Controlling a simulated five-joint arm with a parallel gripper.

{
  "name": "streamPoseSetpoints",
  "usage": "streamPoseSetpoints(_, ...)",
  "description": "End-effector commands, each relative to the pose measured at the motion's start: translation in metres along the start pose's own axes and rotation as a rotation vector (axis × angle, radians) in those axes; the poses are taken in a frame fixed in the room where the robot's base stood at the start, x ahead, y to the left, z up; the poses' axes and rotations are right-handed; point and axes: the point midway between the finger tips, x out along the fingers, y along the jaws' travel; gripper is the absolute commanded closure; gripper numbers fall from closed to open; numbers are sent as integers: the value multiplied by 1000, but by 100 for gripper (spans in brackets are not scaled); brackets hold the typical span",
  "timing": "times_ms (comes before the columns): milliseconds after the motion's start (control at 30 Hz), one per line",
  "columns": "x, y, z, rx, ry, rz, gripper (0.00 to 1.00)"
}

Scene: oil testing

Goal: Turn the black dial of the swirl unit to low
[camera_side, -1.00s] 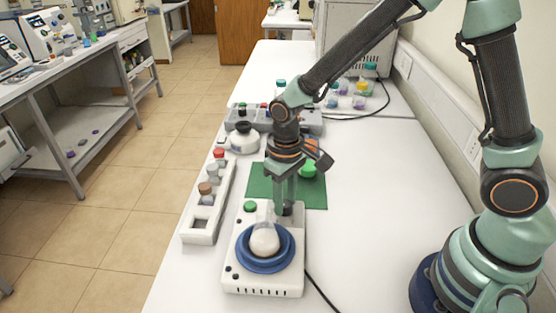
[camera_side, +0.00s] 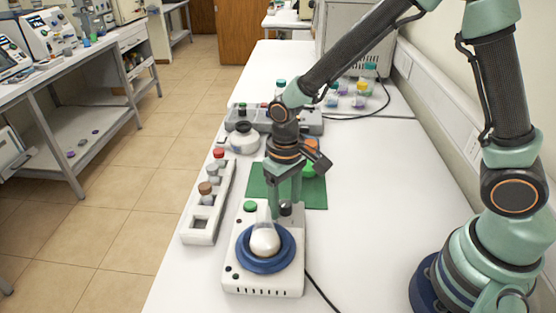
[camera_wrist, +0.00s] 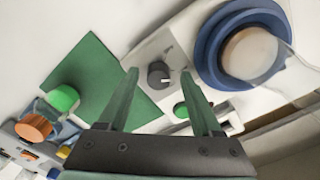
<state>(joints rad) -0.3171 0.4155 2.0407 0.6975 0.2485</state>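The swirl unit (camera_side: 240,281) is a white box with a blue round platform (camera_side: 264,264) on top, which bears a glass flask (camera_side: 265,240) with pale contents. Its black dial (camera_side: 286,208) is at the far right corner; in the wrist view the dial (camera_wrist: 158,75) has a light pointer mark. A green button (camera_side: 250,206) is at the far left corner, also in the wrist view (camera_wrist: 181,110). My gripper (camera_side: 284,199) is open above the dial, fingers apart. In the wrist view my gripper (camera_wrist: 158,73) has the dial between its fingertips, with gaps on both sides.
A white rack (camera_side: 200,226) with small capped bottles stands left. A white round vessel (camera_side: 240,140) and grey rack stand further back.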

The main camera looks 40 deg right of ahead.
Motion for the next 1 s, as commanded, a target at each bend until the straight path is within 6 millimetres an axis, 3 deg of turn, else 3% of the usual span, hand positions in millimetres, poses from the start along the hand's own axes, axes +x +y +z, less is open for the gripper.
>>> streamPoseSetpoints(267, -12, 0, -2, 2, 7, -2, 34)
streamPoseSetpoints(700, -95, 0, -1, 1, 6, -1, 34)
streamPoseSetpoints(1000, -121, 0, 0, 0, 1, 0, 34)
